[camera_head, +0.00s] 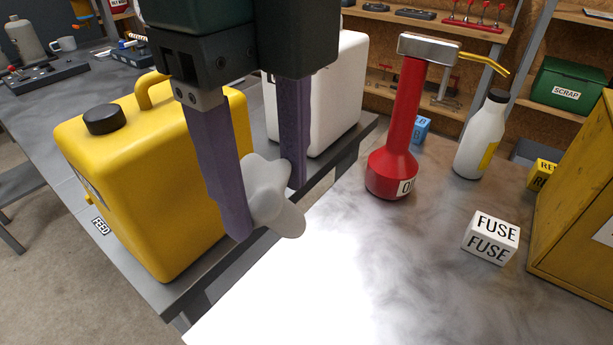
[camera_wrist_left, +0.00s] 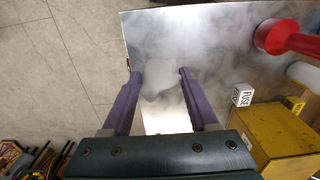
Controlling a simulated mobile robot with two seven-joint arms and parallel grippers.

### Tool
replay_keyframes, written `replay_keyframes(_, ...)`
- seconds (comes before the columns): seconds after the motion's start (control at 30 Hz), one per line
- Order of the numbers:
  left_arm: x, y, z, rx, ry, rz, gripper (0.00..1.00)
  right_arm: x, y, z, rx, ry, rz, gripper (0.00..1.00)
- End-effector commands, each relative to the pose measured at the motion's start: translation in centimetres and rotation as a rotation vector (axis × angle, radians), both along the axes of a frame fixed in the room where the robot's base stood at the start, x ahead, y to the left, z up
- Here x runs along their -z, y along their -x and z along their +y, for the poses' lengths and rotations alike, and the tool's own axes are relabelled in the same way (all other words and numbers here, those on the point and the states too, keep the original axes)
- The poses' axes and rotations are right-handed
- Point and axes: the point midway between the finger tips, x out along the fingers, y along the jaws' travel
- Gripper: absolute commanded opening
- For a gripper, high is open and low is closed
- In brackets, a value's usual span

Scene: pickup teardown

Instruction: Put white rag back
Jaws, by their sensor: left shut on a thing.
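The white rag (camera_head: 272,197) is a crumpled, rounded lump held between the purple fingers of my left gripper (camera_head: 266,208). In the head view the gripper is shut on it, in front of the yellow jerrycan and near the edge of the metal worktop. In the left wrist view the rag (camera_wrist_left: 160,79) sits between the two fingertips (camera_wrist_left: 158,80), with the worktop (camera_wrist_left: 215,50) behind it. The gap between rag and worktop cannot be told exactly. My right gripper is not in view.
A yellow jerrycan (camera_head: 150,190) and a white container (camera_head: 335,95) stand at the left. On the worktop are a red oil can (camera_head: 395,140), a white bottle (camera_head: 480,140), a FUSE box (camera_head: 490,238) and a yellow cabinet (camera_head: 580,200). The worktop's near middle is clear.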

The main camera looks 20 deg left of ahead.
Motion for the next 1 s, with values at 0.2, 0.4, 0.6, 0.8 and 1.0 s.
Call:
replay_keyframes(0.2,6.8,0.2,0.1,-0.002,-0.003,0.008,0.15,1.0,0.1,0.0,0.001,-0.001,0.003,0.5)
replay_keyframes(0.4,11.8,0.1,0.1,-0.002,-0.002,0.003,0.15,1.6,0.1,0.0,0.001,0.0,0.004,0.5)
replay_keyframes(0.6,13.7,0.0,0.1,0.0,-0.001,0.001,0.15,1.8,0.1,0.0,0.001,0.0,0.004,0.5)
replay_keyframes(0.8,16.9,0.1,0.1,-0.001,-0.002,0.003,0.15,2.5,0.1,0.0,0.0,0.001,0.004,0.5)
replay_keyframes(1.0,17.9,0.0,0.0,0.001,0.0,0.0,0.15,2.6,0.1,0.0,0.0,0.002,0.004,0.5)
